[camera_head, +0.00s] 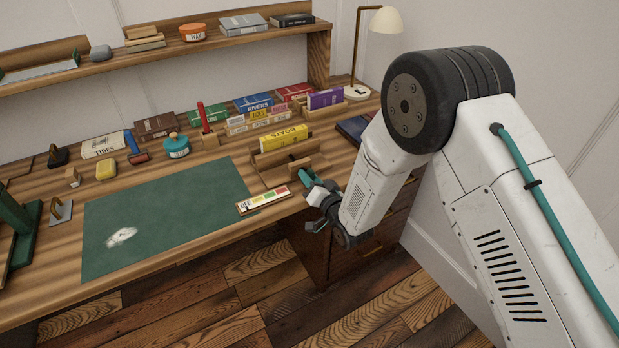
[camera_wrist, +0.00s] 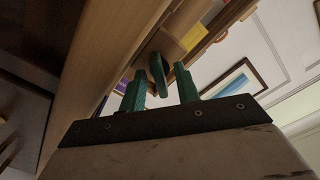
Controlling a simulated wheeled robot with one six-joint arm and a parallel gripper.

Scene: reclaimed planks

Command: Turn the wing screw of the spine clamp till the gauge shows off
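The spine clamp (camera_head: 272,162) is a wooden block frame at the desk's front edge, with the yellow book BOATS (camera_head: 284,138) standing in it. The gauge (camera_head: 264,201) is a white strip with yellow, green and red patches in front of the clamp; its pointer is too small to read. My gripper (camera_head: 312,187) is at the clamp's front right. In the wrist view, my gripper (camera_wrist: 161,74) is open, its green fingers apart. The green wing screw (camera_wrist: 157,70) shows between the fingertips, with gaps visible on both sides. Whether it is fully between them I cannot tell.
A green mat (camera_head: 165,220) covers the desk's middle. Several books, a teal pot (camera_head: 176,146) and a red upright tool (camera_head: 203,117) stand behind it. A lamp (camera_head: 380,22) is at the back right. Drawers (camera_head: 345,262) are below the desk's right end.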

